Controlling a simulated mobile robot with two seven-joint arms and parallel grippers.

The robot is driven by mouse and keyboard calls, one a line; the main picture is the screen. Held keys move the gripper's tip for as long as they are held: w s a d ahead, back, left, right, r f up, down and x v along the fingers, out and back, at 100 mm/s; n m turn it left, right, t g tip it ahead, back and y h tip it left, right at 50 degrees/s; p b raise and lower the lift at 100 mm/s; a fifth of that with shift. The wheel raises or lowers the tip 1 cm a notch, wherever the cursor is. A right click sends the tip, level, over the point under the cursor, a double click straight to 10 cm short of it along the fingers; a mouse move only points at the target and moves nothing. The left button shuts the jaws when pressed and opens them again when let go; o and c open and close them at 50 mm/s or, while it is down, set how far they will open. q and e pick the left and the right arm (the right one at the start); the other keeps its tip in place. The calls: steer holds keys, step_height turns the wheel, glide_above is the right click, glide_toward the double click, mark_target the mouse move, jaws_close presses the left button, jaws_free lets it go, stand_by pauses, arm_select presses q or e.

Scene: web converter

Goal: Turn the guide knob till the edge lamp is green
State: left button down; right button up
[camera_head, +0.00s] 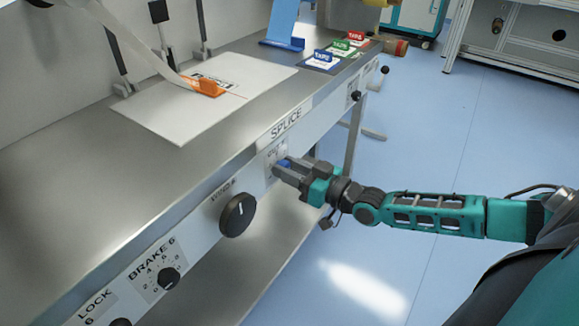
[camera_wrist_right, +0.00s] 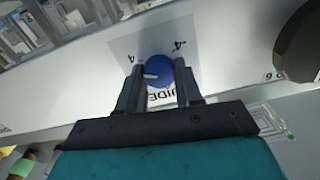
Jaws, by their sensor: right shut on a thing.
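The guide knob (camera_wrist_right: 159,68) is a small blue knob with a white pointer line on a panel marked GUIDE. In the head view a bit of the knob (camera_head: 284,163) shows at my right gripper (camera_head: 281,170), on the front rail below the SPLICE label. My right gripper (camera_wrist_right: 158,76) is shut on the knob, one finger on each side. In the wrist view the pointer line lies towards the left finger. I cannot make out the edge lamp or its colour in either view. My left gripper is not in view.
A large black knob (camera_head: 238,215) is on the rail left of the guide knob. The BRAKE knob (camera_head: 169,279) is further left. A white plate (camera_head: 188,118) with a web strip and orange piece lies on the steel table (camera_head: 60,185). Open floor (camera_head: 420,140) lies right.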

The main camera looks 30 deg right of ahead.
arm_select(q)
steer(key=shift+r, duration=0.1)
arm_select(e)
steer(key=shift+m, duration=0.7)
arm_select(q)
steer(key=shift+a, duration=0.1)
arm_select(e)
steer(key=o, duration=1)
steer(key=shift+o, duration=0.2)
arm_select(q)
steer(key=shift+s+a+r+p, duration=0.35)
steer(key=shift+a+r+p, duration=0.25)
steer(key=shift+p, duration=0.95)
arm_select(e)
steer(key=v, duration=1.3)
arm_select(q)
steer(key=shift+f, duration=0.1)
